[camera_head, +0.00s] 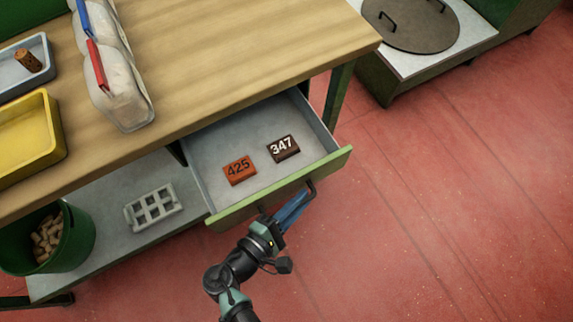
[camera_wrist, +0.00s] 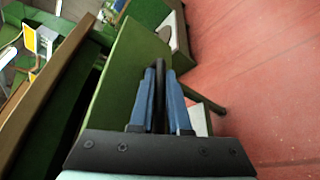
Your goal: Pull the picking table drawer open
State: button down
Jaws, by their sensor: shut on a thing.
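The picking table (camera_head: 240,60) has a wooden top and green legs. Its drawer (camera_head: 213,160) stands open, pulled well out, with a grey inside and a green front (camera_head: 250,203). Two number blocks lie in it: an orange one marked 425 (camera_head: 239,170) and a dark brown one marked 347 (camera_head: 283,149). My gripper (camera_head: 297,205) is at the drawer front, its blue fingers shut on the dark drawer handle (camera_head: 311,190). In the wrist view my blue fingers (camera_wrist: 160,90) close around the dark handle beside the green front (camera_wrist: 125,75).
On the tabletop are clear bags (camera_head: 120,95), a yellow tray (camera_head: 25,145) and a grey tray with a cork (camera_head: 28,60). Below are a grey rack (camera_head: 153,208) and a green bin of corks (camera_head: 75,240). Red floor to the right is clear.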

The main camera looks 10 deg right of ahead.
jog(key=shift+s+d+p, duration=0.2)
jog(key=shift+s+d, duration=0.05)
jog(key=shift+s, duration=0.6)
jog(key=shift+s+d+p, duration=0.2)
jog(key=shift+s+d, duration=0.05)
jog(key=shift+s, duration=0.6)
jog(key=c, duration=0.9)
grip_release()
jog(key=v, duration=1.3)
